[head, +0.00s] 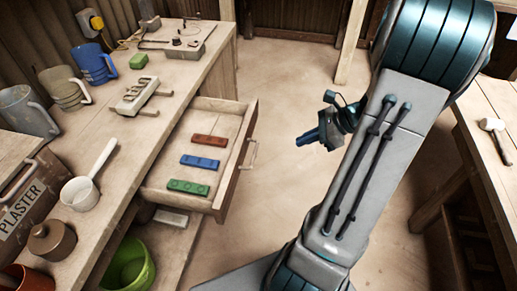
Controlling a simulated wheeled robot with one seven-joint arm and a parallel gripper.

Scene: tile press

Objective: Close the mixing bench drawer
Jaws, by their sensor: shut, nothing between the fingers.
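The mixing bench drawer (246,124) is pulled out from the bench (134,144) on the left. It has a light handle (249,154) on its front. Inside lie a red-brown block (209,140), a blue block (200,162) and a green block (188,187). My gripper (303,141) is to the right of the drawer front, apart from the handle, with open floor between. Its blue fingers are together and empty, pointing left towards the drawer. The arm hides part of the gripper's mounting.
Mugs, a white-handled pot (81,193), a brown jar (52,240) and a plaster box (32,200) stand on or beside the bench. A green bucket (130,266) sits below. Another table (490,100) with a mallet (494,127) is at right. The middle floor is clear.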

